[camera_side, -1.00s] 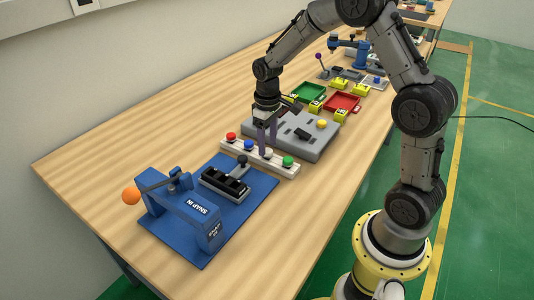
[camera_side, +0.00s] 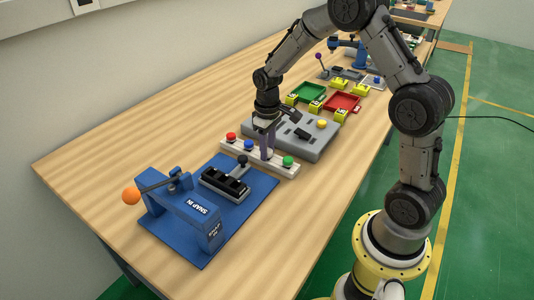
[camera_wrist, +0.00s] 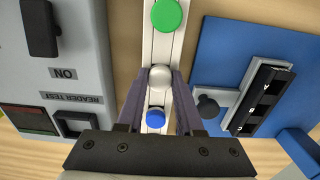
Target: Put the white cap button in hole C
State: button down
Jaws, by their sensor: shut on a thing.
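The white cap button (camera_wrist: 160,77) sits in the white rack (camera_wrist: 163,38) between the green button (camera_wrist: 167,14) and the blue button (camera_wrist: 155,117). My gripper (camera_side: 267,155) is down at the rack, its purple fingers shut on the white button. In the wrist view the fingers of my gripper (camera_wrist: 160,80) press it from both sides. The black block with lettered holes (camera_wrist: 262,100) lies on the blue fixture (camera_side: 258,185). Its hole C end (camera_wrist: 240,128) is nearest my wrist in that view. The block (camera_side: 225,183) also shows in the side view.
A red button (camera_side: 231,136) stands at the rack's left end. The blue snap-in press (camera_side: 185,207) has a lever with an orange ball (camera_side: 131,196). A grey reader-test panel (camera_side: 315,147) lies just behind the rack. The front table area is bare.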

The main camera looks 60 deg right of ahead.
aim_at(269, 151)
jog(key=shift+r, duration=0.1)
dwell(0.3)
jog(key=shift+r, duration=2.4)
jog(key=shift+s, duration=0.15)
jog(key=shift+w+r+m, duration=0.2)
jog(key=shift+r+m, duration=0.15)
jog(key=shift+m, duration=0.15)
jog(key=w+a+r+n, duration=0.15)
jog(key=w+a, duration=0.25)
jog(key=a, duration=0.4)
jog(key=w+a+r+m, duration=0.15)
jog(key=w+a, duration=0.25)
jog(key=a, duration=0.4)
jog(key=shift+n, duration=0.5)
jog(key=shift+s+d+f, duration=0.1)
jog(key=shift+d+f, duration=0.05)
jog(key=shift+f, duration=1.15)
jog(key=shift+s+d+f, duration=0.1)
jog(key=shift+f, duration=1.2)
jog(key=shift+f, duration=0.75)
